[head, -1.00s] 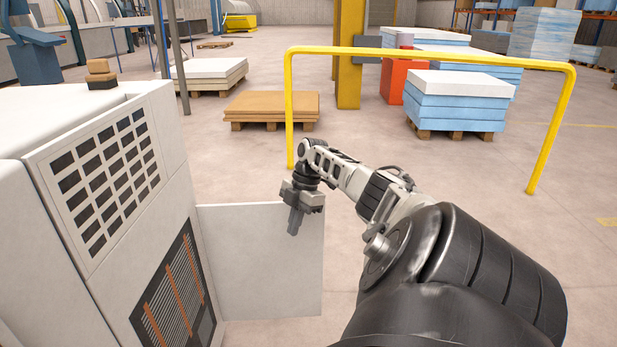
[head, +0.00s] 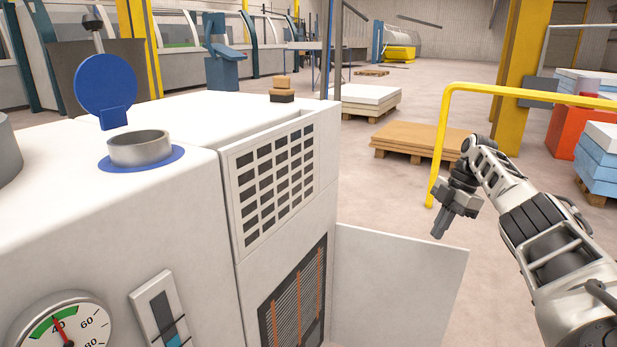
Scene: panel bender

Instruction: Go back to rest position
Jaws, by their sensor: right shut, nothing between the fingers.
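My right gripper (head: 440,229) hangs at the end of my right arm on the right side of the head view. Its fingers point down and are shut with nothing between them. It is in the air near the upper right part of the open white panel door (head: 400,285), and I cannot tell the exact gap. My left gripper is not in view.
A white machine cabinet (head: 190,235) fills the left, with a blue cap (head: 106,88) standing open beside a metal filler neck (head: 140,149) and a round gauge (head: 62,330). A yellow rail (head: 441,135) stands behind my right arm. Pallets stand on the floor beyond.

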